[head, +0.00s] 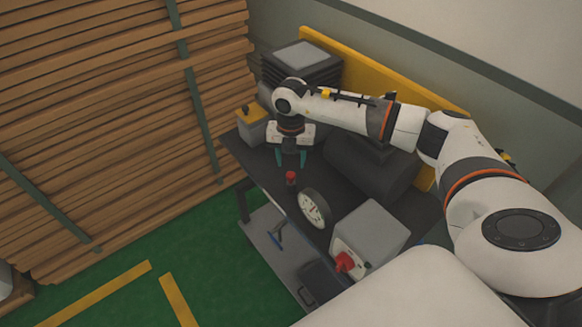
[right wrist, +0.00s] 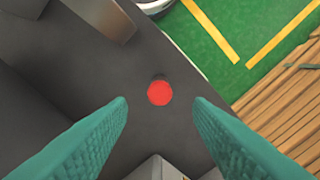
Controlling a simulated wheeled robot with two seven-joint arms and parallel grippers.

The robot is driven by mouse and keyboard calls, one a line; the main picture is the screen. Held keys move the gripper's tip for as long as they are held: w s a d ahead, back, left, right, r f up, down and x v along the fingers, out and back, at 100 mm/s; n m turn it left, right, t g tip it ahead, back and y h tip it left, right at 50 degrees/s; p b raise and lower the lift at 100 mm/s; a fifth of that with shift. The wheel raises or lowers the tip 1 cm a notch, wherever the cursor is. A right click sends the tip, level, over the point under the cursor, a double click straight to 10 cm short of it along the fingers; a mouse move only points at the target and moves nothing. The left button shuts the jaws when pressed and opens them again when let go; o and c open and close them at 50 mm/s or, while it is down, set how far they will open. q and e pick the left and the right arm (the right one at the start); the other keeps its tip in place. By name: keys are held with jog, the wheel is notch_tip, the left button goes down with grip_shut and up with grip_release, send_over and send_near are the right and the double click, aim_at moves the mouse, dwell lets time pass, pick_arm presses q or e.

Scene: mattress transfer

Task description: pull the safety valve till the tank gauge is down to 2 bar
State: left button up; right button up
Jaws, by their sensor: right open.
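The safety valve's red cap (head: 291,176) stands on the dark bench top, left of the round white-faced gauge (head: 312,208). The gauge needle is too small to read. My right gripper (head: 291,160) points down just behind and above the red cap, with its teal fingers apart and empty. In the right wrist view the red cap (right wrist: 160,92) lies ahead of and between the open fingers (right wrist: 160,115), not touching either. A grey tank (head: 370,165) lies behind, partly hidden by my right arm. My left gripper does not show.
A grey box with a red switch (head: 347,263) stands on the bench (head: 262,172) at the front right. A small yellow-topped box (head: 252,125) and a dark ribbed unit (head: 300,62) stand at the back. Stacked planks (head: 100,100) rise at left; green floor is open in front.

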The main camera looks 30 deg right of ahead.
aim_at(291, 175)
notch_tip(291, 175, up, 9)
jog(key=b, duration=0.2)
jog(key=shift+f, duration=0.15)
jog(key=shift+f, duration=0.1)
dwell(0.3)
